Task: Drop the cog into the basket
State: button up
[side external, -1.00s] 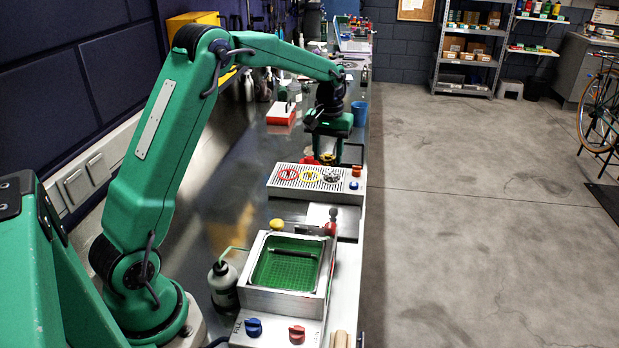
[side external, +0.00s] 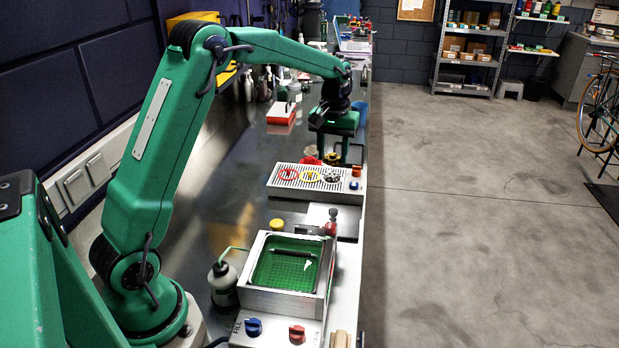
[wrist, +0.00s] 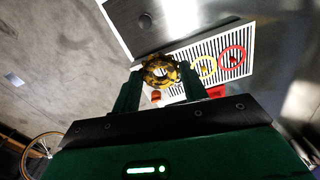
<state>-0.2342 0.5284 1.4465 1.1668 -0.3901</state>
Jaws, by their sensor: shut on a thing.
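My gripper (wrist: 160,74) is shut on a yellow-brown toothed cog, which shows between the fingertips in the wrist view (wrist: 148,77). In the side view my gripper (side external: 334,156) is at the far edge of the slotted tray, and the held cog is small and partly hidden there. The green mesh basket (side external: 272,275) sits in a metal-walled basin (side external: 258,299) nearer the camera. A dark rod and a white patch show inside the basket. The basket is well apart from my gripper.
The white slotted tray (side external: 276,190) carries a red ring (side external: 288,174), a yellow ring (side external: 311,175) and a dark part (side external: 332,178). A bottle with a bent spout (side external: 223,283) stands left of the basin. A blue cup (side external: 360,112) stands behind my gripper.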

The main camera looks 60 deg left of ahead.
jog(key=shift+d, duration=0.1)
dwell(0.4)
jog(key=s+d+r, duration=0.3)
jog(key=s+d, duration=0.7)
jog(key=s, duration=0.2)
jog(key=s+d+r, duration=0.3)
jog(key=s+d, duration=0.7)
jog(key=s, duration=0.3)
jog(key=shift+s+d, duration=0.25)
jog(key=shift+s, duration=0.05)
jog(key=shift+f, duration=0.15)
jog(key=shift+f, duration=2.9)
